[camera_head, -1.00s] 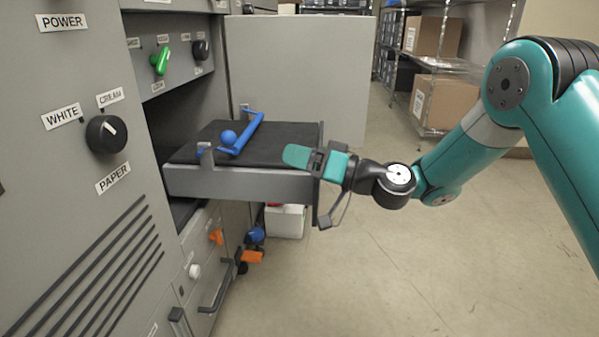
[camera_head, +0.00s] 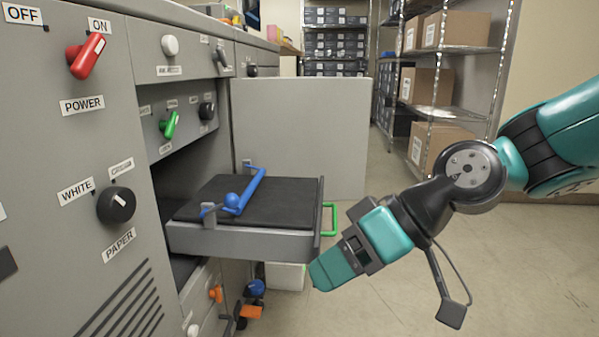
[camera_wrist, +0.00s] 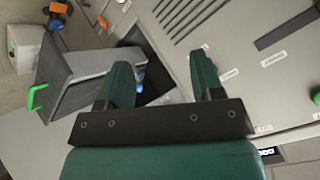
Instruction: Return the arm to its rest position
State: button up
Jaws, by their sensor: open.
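My gripper (camera_head: 322,272) is at the right of the open drawer in the head view, pointing down and to the left, apart from the drawer. In the wrist view its two green fingers (camera_wrist: 162,78) stand apart with nothing between them. My teal arm reaches in from the right edge of the head view. The grey drawer (camera_head: 240,241) is pulled out, with a black mat, a blue bar with a ball (camera_head: 240,195) on top and a green handle (camera_head: 329,219) on its front. The drawer also shows at the left of the wrist view (camera_wrist: 65,70).
The grey machine panel (camera_head: 60,190) on the left carries a red switch (camera_head: 86,56), a black knob (camera_head: 116,205) and a green switch (camera_head: 169,125). A grey door (camera_head: 305,130) stands open behind the drawer. Shelves with boxes (camera_head: 425,87) are at the back. The floor at right is clear.

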jog(key=s+d+r+m+h+p, duration=0.1)
jog(key=s+d+h, duration=0.4)
jog(key=s+d, duration=0.5)
jog(key=shift+s+d+r+m+g+h+p, duration=0.15)
jog(key=shift+s+r+m+g+h+p, duration=0.2)
jog(key=shift+s+m+p, duration=0.55)
jog(key=r+p, duration=3.6)
jog(key=shift+w+r+p, duration=0.2)
jog(key=shift+w+p, duration=0.05)
jog(key=shift+p, duration=0.15)
jog(key=shift+c, duration=0.2)
